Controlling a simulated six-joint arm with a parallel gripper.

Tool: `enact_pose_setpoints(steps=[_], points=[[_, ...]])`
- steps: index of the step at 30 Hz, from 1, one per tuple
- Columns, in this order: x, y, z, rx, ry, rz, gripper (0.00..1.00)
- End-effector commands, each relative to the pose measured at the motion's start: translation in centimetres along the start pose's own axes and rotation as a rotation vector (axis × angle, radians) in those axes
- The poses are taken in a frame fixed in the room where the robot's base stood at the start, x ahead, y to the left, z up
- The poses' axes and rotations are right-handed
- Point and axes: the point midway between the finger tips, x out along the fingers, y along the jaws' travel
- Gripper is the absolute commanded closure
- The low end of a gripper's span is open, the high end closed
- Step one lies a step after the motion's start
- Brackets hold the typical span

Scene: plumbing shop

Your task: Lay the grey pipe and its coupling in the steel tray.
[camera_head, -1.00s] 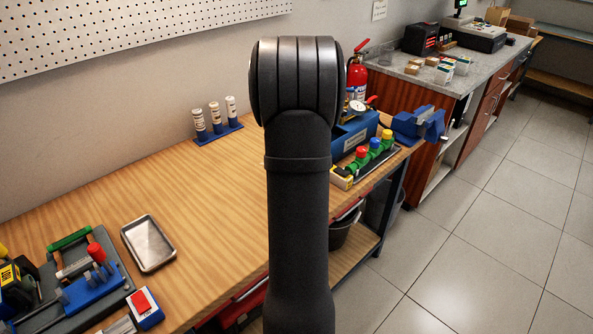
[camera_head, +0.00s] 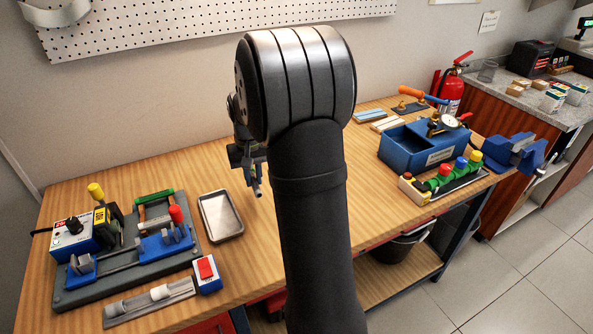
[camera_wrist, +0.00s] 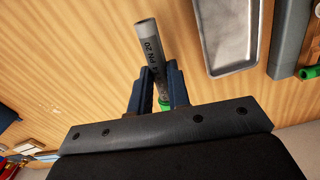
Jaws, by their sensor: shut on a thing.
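My gripper (camera_head: 250,165), partly hidden behind my own arm in the head view, is shut on the grey pipe. In the wrist view the pipe (camera_wrist: 151,45) stands out from between the dark blue fingers, with printed lettering on its side. A small green part (camera_wrist: 164,103) shows between the fingers near the pipe's lower end; I cannot tell whether it is the coupling. The steel tray (camera_head: 203,203) lies on the bench, left of and in front of my gripper. It looks empty in the head view. In the wrist view the tray's rim (camera_wrist: 205,40) is right of the pipe, apart from it.
A grey base with blue clamps (camera_head: 120,268) stands left of the tray. In front are a blue box with a red top (camera_head: 207,274) and a grey holder (camera_head: 150,305) with pale pieces. A blue toolbox (camera_head: 425,150) stands at right. Bench around the tray's far side is clear.

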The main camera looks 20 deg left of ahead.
Motion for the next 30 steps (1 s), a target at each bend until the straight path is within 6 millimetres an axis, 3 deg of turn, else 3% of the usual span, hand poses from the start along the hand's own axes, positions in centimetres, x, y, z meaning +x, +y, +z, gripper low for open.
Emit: enact_pose_setpoints(steps=[1,3,10,17,30], points=[[-0.2,-2.2,0.2,-0.028,0.0,0.001,1.0],[-0.4,-4.6,0.5,-0.053,-0.001,0.002,1.0],[-0.7,-9.7,1.6,-0.107,-0.004,0.004,1.0],[-0.4,-10.8,1.9,-0.117,-0.006,0.004,1.0],[2.8,-10.7,1.9,-0.116,-0.006,0.004,1.0]])
